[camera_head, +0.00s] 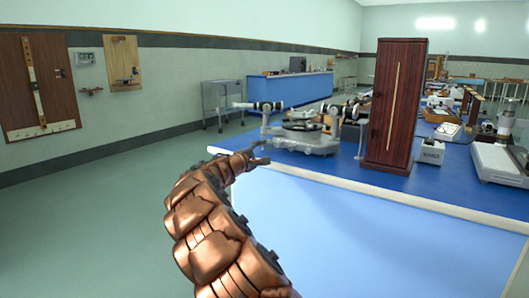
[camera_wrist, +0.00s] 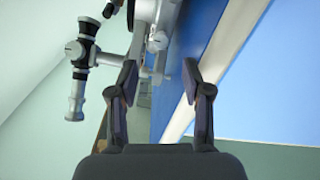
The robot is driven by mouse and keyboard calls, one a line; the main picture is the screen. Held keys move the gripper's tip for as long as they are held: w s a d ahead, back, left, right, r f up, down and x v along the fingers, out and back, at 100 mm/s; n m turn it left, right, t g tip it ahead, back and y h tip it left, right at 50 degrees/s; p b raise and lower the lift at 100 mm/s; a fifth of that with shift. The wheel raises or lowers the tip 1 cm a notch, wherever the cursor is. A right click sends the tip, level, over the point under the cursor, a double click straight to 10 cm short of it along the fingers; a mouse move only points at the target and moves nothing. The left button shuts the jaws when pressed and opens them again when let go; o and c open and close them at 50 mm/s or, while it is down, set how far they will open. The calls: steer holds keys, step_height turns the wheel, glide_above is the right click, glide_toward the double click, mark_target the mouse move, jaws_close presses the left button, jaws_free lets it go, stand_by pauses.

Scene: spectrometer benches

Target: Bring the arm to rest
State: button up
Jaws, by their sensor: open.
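My gripper (camera_wrist: 159,78) shows in the wrist view with its two fingers apart and nothing between them. In the head view my copper-coloured arm reaches up from the bottom, and my gripper (camera_head: 259,157) is at its far end, small, near the left corner of the blue table (camera_head: 370,240). A spectrometer (camera_head: 305,132) with a dark round table and telescope tubes stands behind and to the right of it. Part of the spectrometer shows at the top left of the wrist view (camera_wrist: 83,50). The gripper appears apart from it.
A tall dark wooden case (camera_head: 396,105) stands right of the spectrometer. A small white box (camera_head: 431,152) and a white instrument (camera_head: 498,165) are further right. The near blue tabletop is clear. Open green floor (camera_head: 90,220) lies left. A grey cart (camera_head: 222,102) stands by the wall.

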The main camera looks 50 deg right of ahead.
stand_by(0.6)
steer(key=s+a+r+m+g+y+p, duration=0.35)
steer(key=s+a+r+m+p, duration=0.25)
steer(key=s+a+r+p, duration=0.75)
steer(key=s+a+y+p, duration=0.4)
steer(key=s+a+p, duration=0.3)
steer(key=a, duration=0.8)
steer(key=s+a+r+n+y+p, duration=0.1)
steer(key=s+a+y+p, duration=0.4)
steer(key=a, duration=1)
steer(key=s+a+r+n+y+p, duration=0.1)
steer(key=s+a+y+p, duration=0.4)
steer(key=a, duration=1)
steer(key=s+p, duration=0.3)
steer(key=p, duration=0.1)
steer(key=shift+s+t, duration=0.3)
steer(key=shift+t, duration=0.05)
steer(key=shift+a+y, duration=0.1)
steer(key=shift+y, duration=0.15)
steer(key=shift+c, duration=0.4)
steer(key=shift+c, duration=0.3)
